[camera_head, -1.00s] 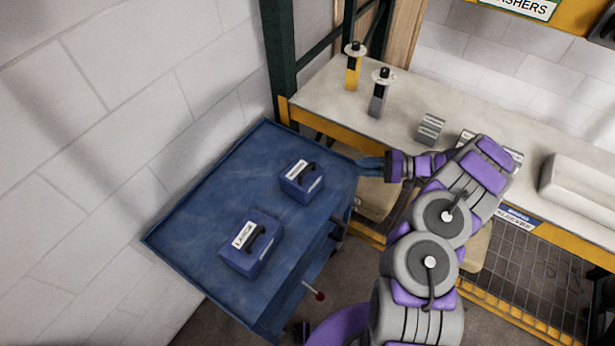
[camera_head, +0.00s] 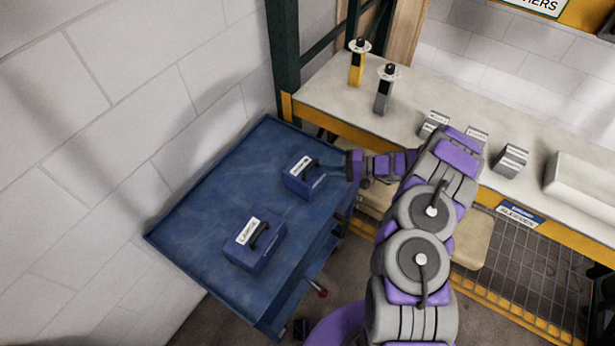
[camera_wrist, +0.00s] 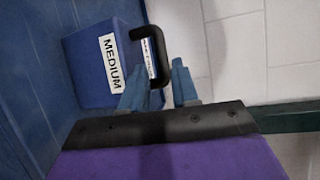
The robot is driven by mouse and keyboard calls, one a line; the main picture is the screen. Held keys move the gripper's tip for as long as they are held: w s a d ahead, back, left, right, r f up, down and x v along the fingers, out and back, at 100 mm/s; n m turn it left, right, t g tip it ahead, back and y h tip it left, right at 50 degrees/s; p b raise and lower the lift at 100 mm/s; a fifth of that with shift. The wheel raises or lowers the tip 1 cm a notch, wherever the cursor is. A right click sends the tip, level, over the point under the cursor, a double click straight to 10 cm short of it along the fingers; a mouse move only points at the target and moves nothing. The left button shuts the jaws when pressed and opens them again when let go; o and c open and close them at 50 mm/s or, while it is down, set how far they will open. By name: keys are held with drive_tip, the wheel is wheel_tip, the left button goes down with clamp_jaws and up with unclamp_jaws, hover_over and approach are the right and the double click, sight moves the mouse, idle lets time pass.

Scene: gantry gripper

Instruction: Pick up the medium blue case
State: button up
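The medium blue case (camera_head: 297,184) sits on the blue cart top near its far end. In the wrist view the case (camera_wrist: 88,84) shows its white MEDIUM label and black handle (camera_wrist: 150,50). My gripper (camera_head: 322,168) reaches in from the right at the case's handle. In the wrist view the two blue fingers of my gripper (camera_wrist: 160,85) stand apart, with the near end of the handle between or just above them. I cannot tell whether they touch the handle.
A second, larger-looking blue case (camera_head: 244,256) with a label stands nearer on the blue cart (camera_head: 200,215). A white block wall borders the cart on the left.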

sight(314, 164)
drive_tip(key=x, duration=0.4)
drive_tip(key=shift+b, duration=0.3)
drive_tip(key=shift+w+a+f, duration=0.1)
drive_tip(key=shift+a+f, duration=0.05)
drive_tip(key=shift+a, duration=0.25)
drive_tip(key=shift+d, duration=0.1)
drive_tip(key=shift+a, duration=0.5)
drive_tip(key=c, duration=0.4)
clamp_jaws()
drive_tip(key=shift+d+f, duration=0.1)
drive_tip(key=shift+d, duration=0.1)
